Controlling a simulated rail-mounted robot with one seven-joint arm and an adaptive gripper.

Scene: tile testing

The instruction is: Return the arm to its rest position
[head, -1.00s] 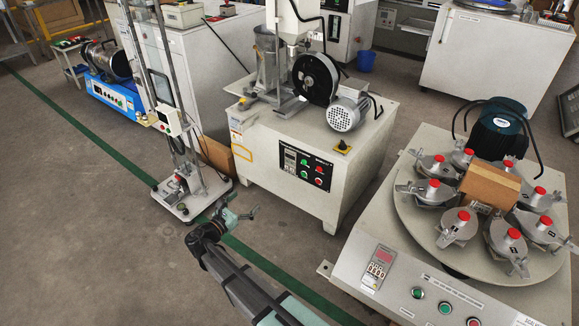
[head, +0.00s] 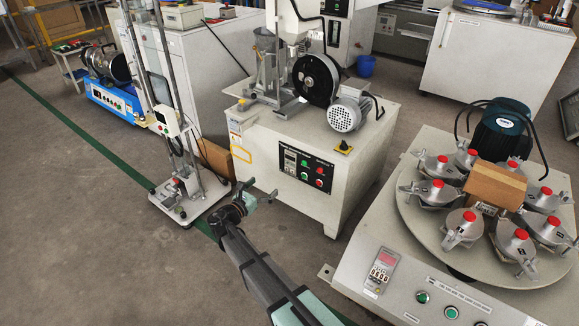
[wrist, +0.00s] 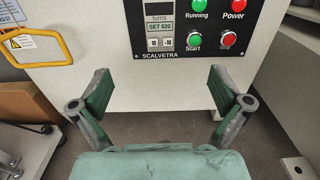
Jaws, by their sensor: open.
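My gripper (head: 262,194) is in front of the white machine (head: 345,205) in the head view, at the end of my arm that rises from the bottom edge. In the wrist view my gripper (wrist: 160,95) has its two green-padded fingers wide apart with nothing between them. The machine's front panel (wrist: 190,25), with a display and red and green buttons, fills the upper part of the wrist view beyond the fingertips. My gripper looks apart from the panel.
A tall test stand (head: 190,200) stands left of my gripper. A turntable machine (head: 425,240) with several red-knobbed clamps and a cardboard box (head: 495,184) stands at right. A yellow handle (wrist: 45,45) is on the white machine. Open floor (head: 90,250) lies at left.

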